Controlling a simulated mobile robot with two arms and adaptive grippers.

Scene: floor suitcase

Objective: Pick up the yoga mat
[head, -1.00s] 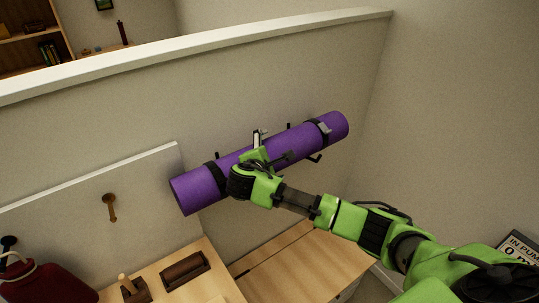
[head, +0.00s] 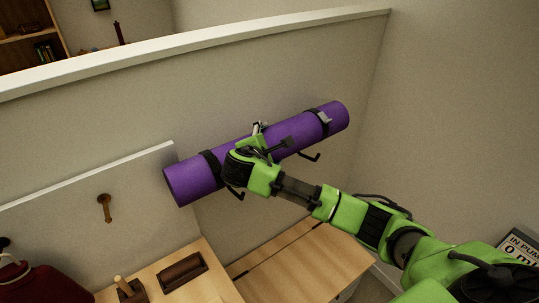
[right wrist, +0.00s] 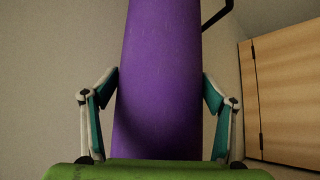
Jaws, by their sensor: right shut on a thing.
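The yoga mat (head: 195,181) is a rolled purple cylinder with dark straps near both ends. It lies slanted along the low wall in the head view, right end higher. My right gripper (head: 260,136) is around its middle and shut on it. In the right wrist view the mat (right wrist: 160,70) fills the space between the fingers (right wrist: 160,115), one finger on each side. Two black wall hooks (head: 311,156) show below the mat. I cannot tell whether the mat still touches them. My left gripper is out of view.
A wooden cabinet top (head: 300,262) is below the mat. A wooden peg (head: 104,207) sticks out of the white panel.

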